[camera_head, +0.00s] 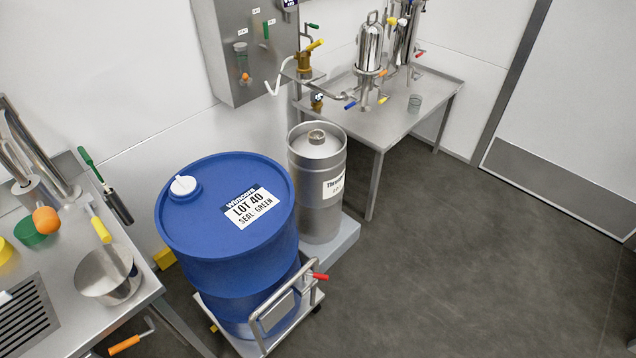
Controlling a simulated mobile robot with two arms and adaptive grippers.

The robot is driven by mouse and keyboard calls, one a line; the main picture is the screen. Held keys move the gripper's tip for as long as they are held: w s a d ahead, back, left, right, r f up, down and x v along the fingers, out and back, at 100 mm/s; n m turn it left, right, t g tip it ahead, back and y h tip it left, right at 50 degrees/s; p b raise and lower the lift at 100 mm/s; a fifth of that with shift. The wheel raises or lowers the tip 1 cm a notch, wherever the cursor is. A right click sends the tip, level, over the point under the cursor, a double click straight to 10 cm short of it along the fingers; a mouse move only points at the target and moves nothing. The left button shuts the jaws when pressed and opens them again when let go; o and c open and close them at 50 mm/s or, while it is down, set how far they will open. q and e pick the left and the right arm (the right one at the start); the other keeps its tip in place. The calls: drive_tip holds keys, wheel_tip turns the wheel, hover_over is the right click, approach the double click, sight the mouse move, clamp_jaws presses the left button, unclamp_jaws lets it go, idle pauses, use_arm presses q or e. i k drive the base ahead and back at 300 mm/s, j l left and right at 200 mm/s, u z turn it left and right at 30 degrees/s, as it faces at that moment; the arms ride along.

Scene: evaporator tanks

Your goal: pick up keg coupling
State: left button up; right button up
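A steel keg (318,190) stands upright behind the blue drum, with a round fitting (317,137) at the centre of its top. I cannot tell for sure which item is the keg coupling. An orange-yellow fitting with a handle (305,60) shows by the wall above the keg, next to a white hose. A green-handled item with a dark cylindrical body (117,207) is at the edge of the left steel counter. Neither of my grippers is in view.
A blue drum (220,215) labelled LOT 40 stands on a wheeled cart. The left counter (60,285) holds a steel pot (108,275). A steel table (395,128) with a filter housing (370,48) stands at the back. The floor (450,260) at right is clear.

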sight(303, 58)
drive_tip(key=i+l+z, duration=0.6)
drive_tip(key=i, duration=0.2)
drive_tip(key=i+l+z, duration=0.1)
drive_tip(key=i+z, duration=0.2)
drive_tip(key=i, duration=0.15)
drive_tip(key=i+z, duration=0.25)
drive_tip(key=i, duration=0.15)
drive_tip(key=i+l+u, duration=0.15)
drive_tip(key=i, duration=0.3)
drive_tip(key=i+u, duration=0.15)
drive_tip(key=i, duration=0.25)
drive_tip(key=i+l+u, duration=0.1)
drive_tip(key=i+l, duration=0.15)
drive_tip(key=i, duration=0.15)
